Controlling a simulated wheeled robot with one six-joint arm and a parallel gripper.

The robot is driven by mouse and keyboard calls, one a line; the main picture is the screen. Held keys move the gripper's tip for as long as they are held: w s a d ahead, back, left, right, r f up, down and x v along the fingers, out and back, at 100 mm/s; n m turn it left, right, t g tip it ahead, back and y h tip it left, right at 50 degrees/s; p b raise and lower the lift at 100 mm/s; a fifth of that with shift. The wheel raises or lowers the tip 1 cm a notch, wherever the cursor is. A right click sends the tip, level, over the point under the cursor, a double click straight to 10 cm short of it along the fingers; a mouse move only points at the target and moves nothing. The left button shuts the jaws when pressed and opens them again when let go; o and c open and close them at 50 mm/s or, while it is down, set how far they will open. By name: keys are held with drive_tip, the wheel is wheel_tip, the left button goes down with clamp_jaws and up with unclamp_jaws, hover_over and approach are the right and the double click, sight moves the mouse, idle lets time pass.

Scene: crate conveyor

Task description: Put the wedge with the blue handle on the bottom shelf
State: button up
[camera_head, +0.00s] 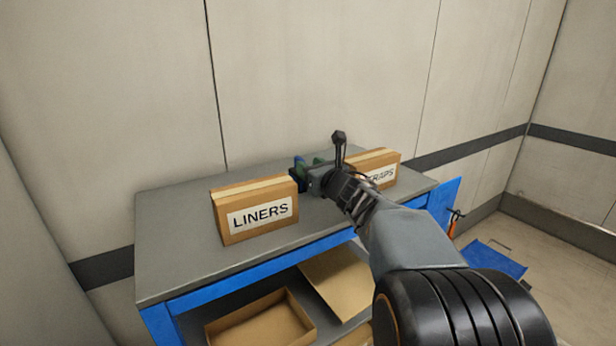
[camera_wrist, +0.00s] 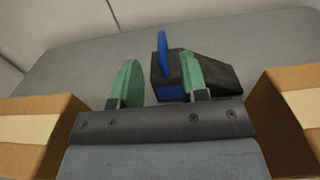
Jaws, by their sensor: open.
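The wedge (camera_wrist: 222,80) is a black block with an upright blue handle (camera_wrist: 164,50) and a blue patch on its near face. It rests on the grey bench top (camera_wrist: 85,65) in the wrist view. My gripper (camera_wrist: 160,66) is open, with two green fingers. The blue handle shows between the fingers, and the right finger covers part of the black body. I cannot tell how far the fingertips are from it. In the head view my gripper (camera_head: 310,178) is over the bench, and the wedge is mostly hidden there. The bottom shelf (camera_head: 326,326) shows under the bench.
A LINERS box (camera_head: 258,212) stands left of my gripper and a SCRAPS box (camera_head: 385,170) right of it, both close. Below are an open cardboard tray (camera_head: 262,322) and another cardboard piece (camera_head: 338,280). The bench's left end is clear. A wall stands behind.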

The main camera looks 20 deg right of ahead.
sight(292, 172)
drive_tip(key=shift+w+a+p, duration=0.15)
drive_tip(key=shift+w+p, duration=0.5)
drive_tip(key=shift+w, duration=0.85)
drive_tip(key=shift+w+a+p, duration=0.1)
drive_tip(key=shift+w+p, duration=0.5)
drive_tip(key=shift+w, duration=0.9)
clamp_jaws()
drive_tip(key=shift+r, duration=0.15)
